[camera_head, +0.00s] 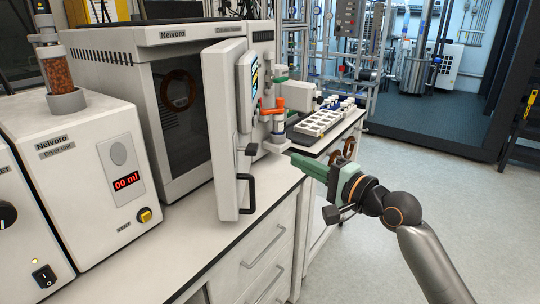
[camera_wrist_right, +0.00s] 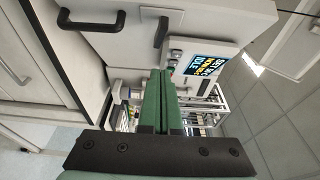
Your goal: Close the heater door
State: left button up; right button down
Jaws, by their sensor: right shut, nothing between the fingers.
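The heater (camera_head: 190,100) stands on the bench with its white door (camera_head: 222,130) swung open toward the front. Its dark interior shows to the left of the door. A black handle (camera_head: 247,185) is on the door's lower right side. My right gripper (camera_head: 300,163) is shut and empty, to the right of the handle and apart from the door. In the right wrist view its green fingers (camera_wrist_right: 160,78) are together, with pale panels and black handles beyond them. My left gripper is not in view.
A Nelvoro dryer unit (camera_head: 85,170) stands left of the heater. Orange and green fittings (camera_head: 270,100) and a white rack (camera_head: 318,122) are behind the door. Drawers (camera_head: 262,245) are below the bench edge. The floor at right is clear.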

aim_at(257, 149)
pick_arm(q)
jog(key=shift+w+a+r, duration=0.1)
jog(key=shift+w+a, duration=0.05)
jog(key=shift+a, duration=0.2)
pick_arm(e)
jog(key=shift+w+a, duration=0.55)
jog(key=shift+a, duration=0.55)
jog(key=shift+w+a, duration=0.6)
jog(key=shift+a, duration=0.55)
jog(key=shift+w+a, duration=0.55)
jog(key=shift+a, duration=0.55)
pick_arm(q)
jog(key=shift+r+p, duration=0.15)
jog(key=shift+p, duration=0.2)
pick_arm(e)
jog(key=shift+a, duration=0.1)
